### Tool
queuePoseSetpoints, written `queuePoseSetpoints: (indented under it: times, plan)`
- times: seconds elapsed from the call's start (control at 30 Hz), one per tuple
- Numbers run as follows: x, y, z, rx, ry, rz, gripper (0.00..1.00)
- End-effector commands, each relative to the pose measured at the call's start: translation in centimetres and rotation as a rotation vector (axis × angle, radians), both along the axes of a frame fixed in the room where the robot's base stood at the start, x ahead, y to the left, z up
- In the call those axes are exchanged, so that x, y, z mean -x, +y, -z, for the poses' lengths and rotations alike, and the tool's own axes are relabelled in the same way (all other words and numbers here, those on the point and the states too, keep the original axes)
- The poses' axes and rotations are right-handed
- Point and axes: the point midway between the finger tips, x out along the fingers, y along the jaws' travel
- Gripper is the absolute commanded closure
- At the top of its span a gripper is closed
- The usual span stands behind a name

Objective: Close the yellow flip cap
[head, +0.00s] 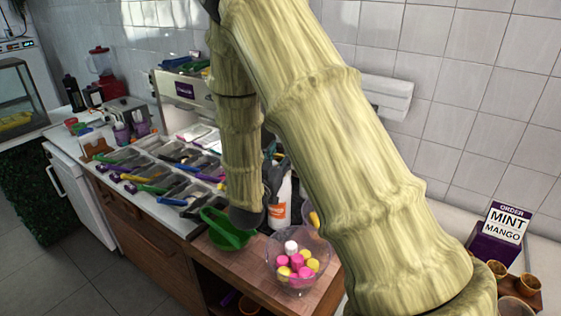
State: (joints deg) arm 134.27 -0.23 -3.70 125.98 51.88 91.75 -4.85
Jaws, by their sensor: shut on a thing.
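My arm, textured like pale bamboo, fills the middle and right of the head view, and its forearm comes down to a dark wrist joint. Dark parts beside it look like my gripper (270,172), mostly hidden by the forearm. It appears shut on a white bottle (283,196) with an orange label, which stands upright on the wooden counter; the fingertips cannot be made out. A small yellow piece (314,218) shows at the edge of my arm, partly covered; whether it is the yellow flip cap, or open or closed, I cannot tell.
A clear bowl (270,268) of pink, yellow and white pieces stands in front of the bottle. Trays of coloured-handled utensils (165,178) lie further left. An order sign (507,224) stands at right near small brown cups (529,282).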

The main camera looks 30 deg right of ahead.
Motion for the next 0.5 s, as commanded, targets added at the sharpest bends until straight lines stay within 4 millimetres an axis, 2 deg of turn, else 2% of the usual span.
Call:
queuePoseSetpoints:
  times: [0.03, 0.5]
  plan:
    - [0.01, 0.16, 0.6, 0.015, -0.009, -0.002, 0.87]
    - [0.42, 0.67, 0.97, 0.146, -0.102, -0.001, 0.87]
